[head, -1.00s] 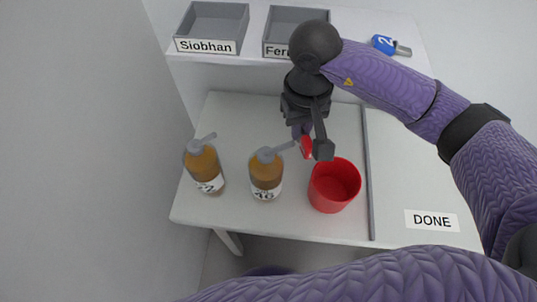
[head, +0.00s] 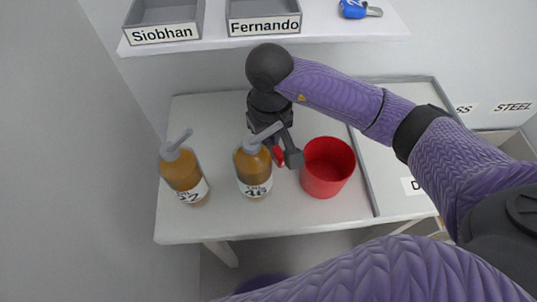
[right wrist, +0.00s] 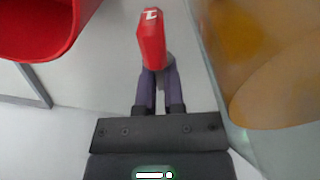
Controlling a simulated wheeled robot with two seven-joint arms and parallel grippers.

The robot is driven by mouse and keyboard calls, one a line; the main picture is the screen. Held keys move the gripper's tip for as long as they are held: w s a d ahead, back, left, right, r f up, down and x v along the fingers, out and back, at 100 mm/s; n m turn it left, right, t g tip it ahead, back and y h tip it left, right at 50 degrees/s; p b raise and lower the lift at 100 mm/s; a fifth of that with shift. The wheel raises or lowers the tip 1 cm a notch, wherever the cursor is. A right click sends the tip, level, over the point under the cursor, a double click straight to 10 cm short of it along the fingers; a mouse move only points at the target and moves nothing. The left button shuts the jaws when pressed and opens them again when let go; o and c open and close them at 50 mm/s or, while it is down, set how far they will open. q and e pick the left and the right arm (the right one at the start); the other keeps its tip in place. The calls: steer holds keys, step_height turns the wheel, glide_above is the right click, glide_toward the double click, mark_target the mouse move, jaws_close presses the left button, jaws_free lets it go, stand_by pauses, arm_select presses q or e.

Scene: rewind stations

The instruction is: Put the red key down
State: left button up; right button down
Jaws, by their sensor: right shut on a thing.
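The red key (head: 278,156) is in my right gripper (head: 285,154), between the amber bottle labelled 46 (head: 254,172) and the red cup (head: 327,168). In the right wrist view the red key (right wrist: 152,42) points away from the fingers (right wrist: 158,92), its head bearing a white mark. The fingers are shut on it. The red cup shows at the upper left there (right wrist: 35,30) and the amber bottle at the right (right wrist: 275,75). I cannot tell whether the key touches the white table (head: 215,222). My left gripper is not in view.
Another amber pump bottle (head: 184,175) stands at the left. Grey trays labelled Siobhan (head: 163,33) and Fernando (head: 263,26) and a blue key (head: 354,9) are on the shelf behind. A divider (head: 366,185) borders the right section. The table's front left is clear.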

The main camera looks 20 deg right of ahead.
steer(key=shift+f, duration=0.4)
step_height(320, 180, down, 3)
steer(key=b, duration=0.2)
steer(key=shift+f+b, duration=0.15)
steer(key=shift+b, duration=0.2)
steer(key=shift+f, duration=0.25)
steer(key=shift+r, duration=0.25)
steer(key=shift+f, duration=0.15)
steer(key=c, duration=1.1)
jaws_free()
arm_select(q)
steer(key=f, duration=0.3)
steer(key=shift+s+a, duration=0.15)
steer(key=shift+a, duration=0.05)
arm_select(e)
steer(key=o, duration=0.4)
steer(key=shift+c, duration=0.2)
